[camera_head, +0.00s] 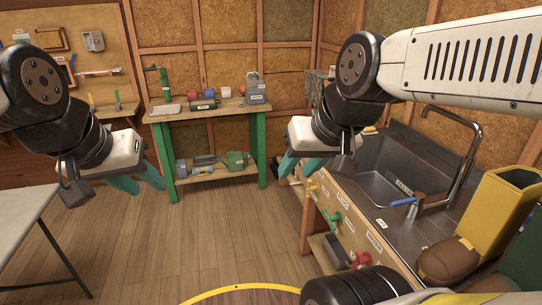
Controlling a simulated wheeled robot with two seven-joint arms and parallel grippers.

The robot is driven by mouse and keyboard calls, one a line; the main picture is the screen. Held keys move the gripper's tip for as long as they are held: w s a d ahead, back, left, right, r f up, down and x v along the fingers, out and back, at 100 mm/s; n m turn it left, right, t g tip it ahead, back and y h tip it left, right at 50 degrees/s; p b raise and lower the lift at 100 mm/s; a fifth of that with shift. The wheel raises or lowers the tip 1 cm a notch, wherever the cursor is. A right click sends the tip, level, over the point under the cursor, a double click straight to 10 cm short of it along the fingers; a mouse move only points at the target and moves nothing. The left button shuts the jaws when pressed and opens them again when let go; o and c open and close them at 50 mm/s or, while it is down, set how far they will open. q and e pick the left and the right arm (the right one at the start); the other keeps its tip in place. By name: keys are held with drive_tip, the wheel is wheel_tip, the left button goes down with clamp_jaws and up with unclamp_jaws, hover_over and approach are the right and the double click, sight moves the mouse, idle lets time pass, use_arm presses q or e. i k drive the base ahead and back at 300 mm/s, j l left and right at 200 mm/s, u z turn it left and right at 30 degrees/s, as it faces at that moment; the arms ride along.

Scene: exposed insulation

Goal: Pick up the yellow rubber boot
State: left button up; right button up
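The yellow rubber boot (497,213) stands upright at the right on the counter beside the sink. It has a tall yellow shaft with an open top and a brown toe that points to the lower left. My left gripper (137,183) hangs over the floor at the left, far from the boot, with its two teal fingers apart and nothing between them. My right gripper (299,168) is left of the sink counter, well away from the boot. Its teal fingers are partly hidden by its body but look apart and empty.
The sink counter (432,247) holds a basin and a tall faucet (472,150) near the boot. Coloured valves (335,220) stick out of its front. A dark green object (526,258) stands right of the boot. A workbench (215,109) is at the back, a grey table (22,211) at the left. The middle floor is clear.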

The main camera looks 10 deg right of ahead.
sight(504, 198)
drive_tip(key=z, duration=2.3)
